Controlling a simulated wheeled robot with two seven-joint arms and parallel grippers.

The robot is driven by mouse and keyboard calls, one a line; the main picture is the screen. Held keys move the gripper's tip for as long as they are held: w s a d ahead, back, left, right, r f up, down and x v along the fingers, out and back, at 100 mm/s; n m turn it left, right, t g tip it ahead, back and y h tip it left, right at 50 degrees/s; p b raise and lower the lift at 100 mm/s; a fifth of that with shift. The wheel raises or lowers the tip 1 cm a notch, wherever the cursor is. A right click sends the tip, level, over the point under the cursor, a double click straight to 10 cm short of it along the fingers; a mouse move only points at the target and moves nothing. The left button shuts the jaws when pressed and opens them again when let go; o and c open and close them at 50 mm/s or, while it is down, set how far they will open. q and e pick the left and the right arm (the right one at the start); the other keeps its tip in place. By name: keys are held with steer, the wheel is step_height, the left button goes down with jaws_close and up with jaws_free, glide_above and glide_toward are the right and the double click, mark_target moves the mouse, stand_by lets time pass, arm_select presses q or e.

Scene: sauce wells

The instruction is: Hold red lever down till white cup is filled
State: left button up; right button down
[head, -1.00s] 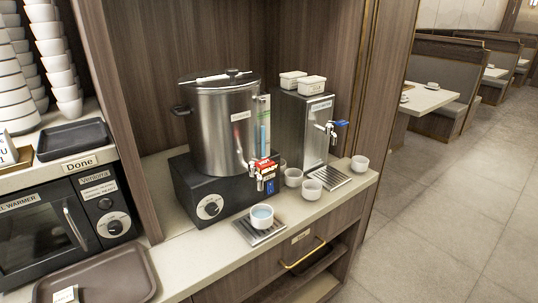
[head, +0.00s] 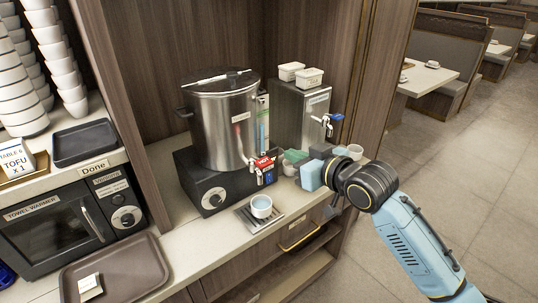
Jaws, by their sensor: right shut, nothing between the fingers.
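The red lever (head: 264,162) sits on the tap at the front of the large steel urn (head: 222,125). The white cup (head: 261,206) stands upright on the drip tray (head: 246,217) below that tap. Its inside looks pale blue; the exact level is hard to tell. My right gripper (head: 293,158) is to the right of the red lever, apart from it, shut and empty. It hides part of the counter and the cups there. My left gripper is out of view.
A second steel dispenser (head: 299,112) with a blue lever (head: 336,117) stands behind my right gripper. White cups (head: 354,152) stand near it. A brown tray (head: 118,272) lies at the lower left, below the towel warmer (head: 50,232).

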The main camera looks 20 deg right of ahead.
steer(key=shift+w, duration=0.1)
steer(key=p, duration=0.1)
glide_above(259, 160)
steer(key=s+d, duration=0.2)
steer(key=s, duration=0.1)
step_height(259, 160, down, 2)
steer(key=f, duration=0.1)
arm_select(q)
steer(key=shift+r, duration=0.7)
arm_select(e)
steer(key=shift+f, duration=1.8)
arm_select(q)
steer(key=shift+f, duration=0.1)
